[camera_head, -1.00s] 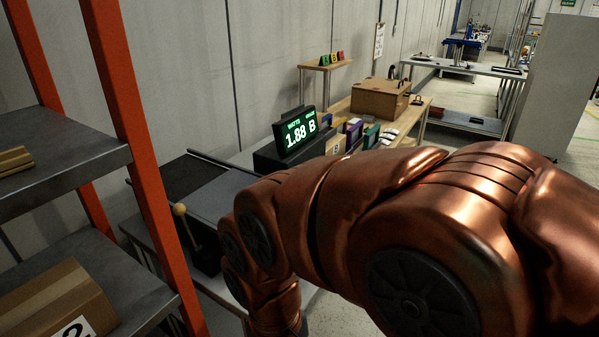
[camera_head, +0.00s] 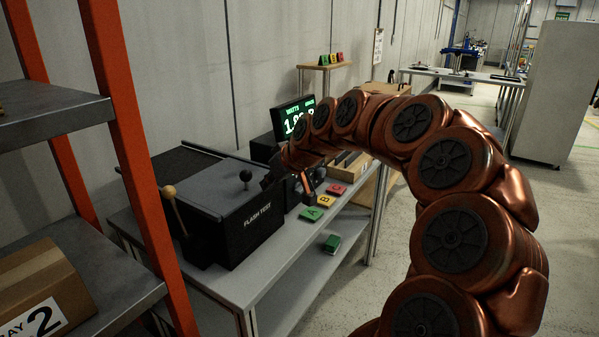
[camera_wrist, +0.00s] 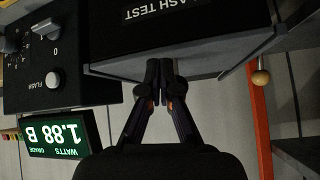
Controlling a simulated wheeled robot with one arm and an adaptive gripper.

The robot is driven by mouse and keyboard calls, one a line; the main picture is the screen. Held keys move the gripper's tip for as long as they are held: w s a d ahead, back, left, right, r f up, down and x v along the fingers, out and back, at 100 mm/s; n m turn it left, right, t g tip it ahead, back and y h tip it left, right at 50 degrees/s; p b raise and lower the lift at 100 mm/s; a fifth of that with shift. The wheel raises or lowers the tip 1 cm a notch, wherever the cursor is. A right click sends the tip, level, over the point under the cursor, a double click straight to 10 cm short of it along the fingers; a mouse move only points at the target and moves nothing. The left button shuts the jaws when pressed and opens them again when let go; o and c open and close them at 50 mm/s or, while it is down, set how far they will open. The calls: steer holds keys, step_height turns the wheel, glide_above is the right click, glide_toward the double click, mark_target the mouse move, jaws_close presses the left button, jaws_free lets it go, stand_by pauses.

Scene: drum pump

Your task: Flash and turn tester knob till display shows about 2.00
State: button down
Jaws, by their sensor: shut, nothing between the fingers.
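The tester (camera_wrist: 85,93) is a black box at the left of the wrist view, seen upside down. It carries a grey knob (camera_wrist: 44,28) marked 0, another knob (camera_wrist: 12,43) at the edge, and a white FLASH button (camera_wrist: 53,81). The display (camera_wrist: 58,135) reads 1.88 B in green. In the head view the display (camera_head: 283,118) is partly hidden by my arm. My gripper (camera_wrist: 160,72) is shut and empty. It is beside the FLASH TEST box (camera_wrist: 200,30), to the right of the button and knobs in the wrist view, apart from them.
The FLASH TEST box (camera_head: 225,225) has a black ball lever on top and a wooden-ball lever at its left. Orange-framed shelving (camera_head: 130,130) stands close left.

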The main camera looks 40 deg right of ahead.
steer(key=s+d+f+m+t+h+b, duration=0.1)
steer(key=d+f+h, duration=0.1)
steer(key=d, duration=0.9)
steer(key=d+f+m+h+b, duration=0.1)
steer(key=d+b, duration=0.1)
steer(key=d, duration=0.9)
steer(key=shift+s+d+f+m+t+h, duration=0.25)
steer(key=shift+s+f+m+t+h, duration=0.1)
steer(key=shift+s+m+t+h, duration=0.05)
steer(key=w+a+p, duration=0.2)
steer(key=w+p, duration=0.3)
steer(key=w, duration=0.3)
steer(key=shift+w+a, duration=0.2)
steer(key=shift+a, duration=0.1)
steer(key=shift+w+f, duration=0.1)
steer(key=shift+w, duration=0.1)
steer(key=shift+w+a, duration=0.15)
steer(key=shift+w, duration=0.1)
